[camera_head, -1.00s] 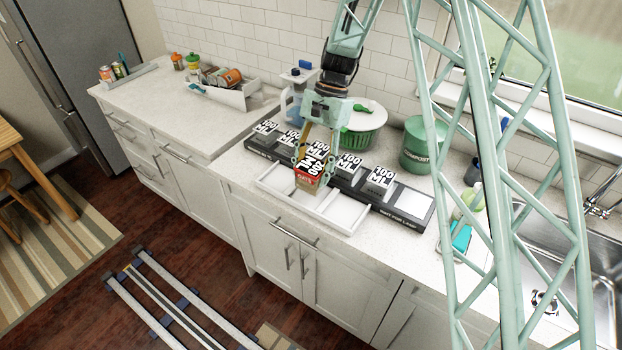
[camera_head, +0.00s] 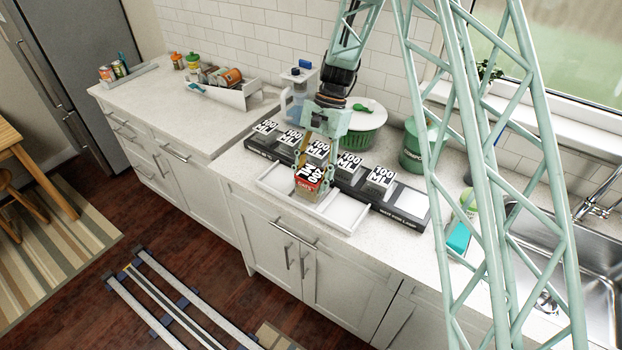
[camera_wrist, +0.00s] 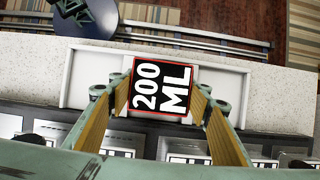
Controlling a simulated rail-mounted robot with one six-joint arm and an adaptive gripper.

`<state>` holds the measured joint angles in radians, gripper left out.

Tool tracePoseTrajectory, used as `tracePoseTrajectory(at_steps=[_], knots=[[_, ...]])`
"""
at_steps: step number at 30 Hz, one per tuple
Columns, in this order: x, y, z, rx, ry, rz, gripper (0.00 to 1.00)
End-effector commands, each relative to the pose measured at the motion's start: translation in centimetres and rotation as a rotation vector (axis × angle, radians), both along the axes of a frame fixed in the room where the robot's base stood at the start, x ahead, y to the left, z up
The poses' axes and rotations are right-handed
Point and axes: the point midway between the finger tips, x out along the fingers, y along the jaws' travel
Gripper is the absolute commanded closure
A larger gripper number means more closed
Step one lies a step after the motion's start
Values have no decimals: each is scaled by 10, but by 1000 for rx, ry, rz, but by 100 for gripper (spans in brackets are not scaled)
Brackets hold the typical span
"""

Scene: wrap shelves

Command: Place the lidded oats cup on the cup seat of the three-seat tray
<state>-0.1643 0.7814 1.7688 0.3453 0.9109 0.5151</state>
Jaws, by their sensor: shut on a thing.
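The oats cup (camera_head: 309,179) is a small red and tan container with a black lid marked "200 ML". My gripper (camera_head: 312,172) is shut on it, one finger on each side; the lid also shows between the fingers in the wrist view (camera_wrist: 162,87). The white three-seat tray (camera_head: 345,212) lies on the counter near its front edge. The cup is at the tray's middle seat; I cannot tell whether its base touches the seat. The seats to the left (camera_head: 276,178) and right look empty. The gripper hides part of the cup.
Behind the tray, a long black rack (camera_head: 412,203) holds several cups marked "100 ML", close to my gripper. A green compost bin (camera_head: 416,145) and a green colander (camera_head: 362,135) stand behind it. A sink (camera_head: 578,250) is at the right. The counter front edge is just before the tray.

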Motion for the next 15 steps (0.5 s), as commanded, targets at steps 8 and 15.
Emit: tracePoseTrajectory(at_steps=[8, 15], knots=[[0, 0, 0, 0, 0, 0, 67], [0, 0, -2, 0, 0, 0, 45]])
